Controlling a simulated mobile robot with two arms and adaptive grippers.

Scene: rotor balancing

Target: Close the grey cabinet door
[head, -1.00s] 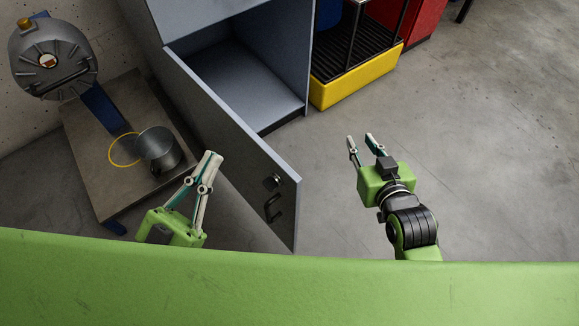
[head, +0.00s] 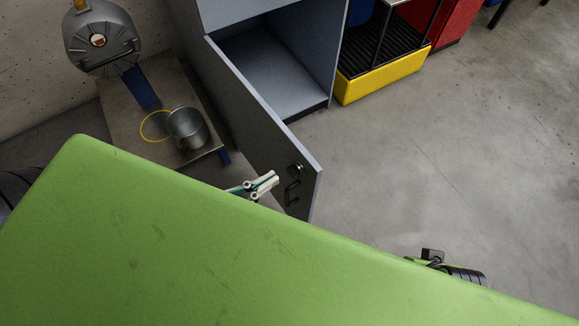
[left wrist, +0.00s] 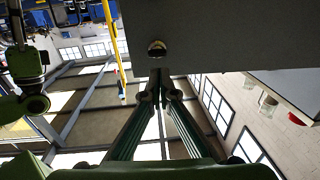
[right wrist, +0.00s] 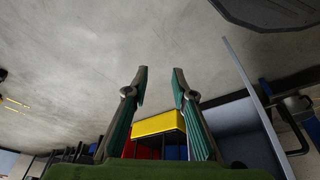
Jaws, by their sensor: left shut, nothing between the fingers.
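The grey cabinet (head: 270,75) stands open at the upper middle of the head view, its empty inside showing. Its grey door (head: 262,140) is swung out toward me, with a black handle (head: 292,192) and a round lock (head: 297,168) near the free edge. My left gripper (head: 275,178) is shut and empty, its tips close to the outer face beside the handle. I cannot tell if they touch. In the left wrist view the tips (left wrist: 158,75) lie just below the door panel (left wrist: 220,35). My right gripper (right wrist: 161,69) is open and empty; its fingers are hidden in the head view.
A metal pot (head: 188,130) and yellow ring (head: 155,126) are on a low platform (head: 120,120) left of the door. A yellow-edged tray stand (head: 385,78) stands right of the cabinet. Open concrete floor lies to the right. My green body covers the lower picture.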

